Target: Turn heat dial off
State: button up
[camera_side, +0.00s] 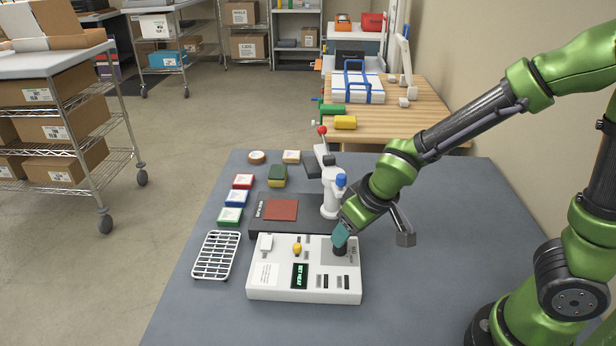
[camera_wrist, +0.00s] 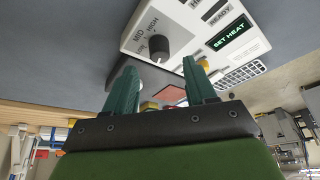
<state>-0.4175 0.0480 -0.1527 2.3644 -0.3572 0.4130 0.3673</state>
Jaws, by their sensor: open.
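The heat dial is a dark round knob (camera_wrist: 152,43) on the white control box (camera_side: 262,282). In the wrist view, HIGH and MID labels show around it; the third label is hard to read. Which mark it points to is unclear. My gripper (camera_wrist: 159,65) is open and empty, with teal fingers apart. In that view the dial lies just beyond the fingertips, roughly between them. In the side view my gripper (camera_side: 340,233) is right above the dial (camera_side: 340,249) and partly hides it; contact cannot be told. A green display (camera_wrist: 229,37) reads SET HEAT.
A yellow knob (camera_side: 297,249) and a white switch (camera_side: 265,243) sit on the box's left. Behind is a dark press base with a red plate (camera_side: 281,210) and a white post with a blue cap (camera_side: 341,181). A wire rack (camera_side: 216,256) lies left. The table's right is clear.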

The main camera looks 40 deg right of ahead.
jog(key=v, duration=1.1)
jog(key=shift+r, duration=0.35)
jog(key=shift+s, duration=0.1)
jog(key=s+d+r+m+t+y, duration=0.2)
jog(key=s+d+r+m, duration=0.2)
jog(key=s, duration=0.1)
jog(key=shift+s+t, duration=0.3)
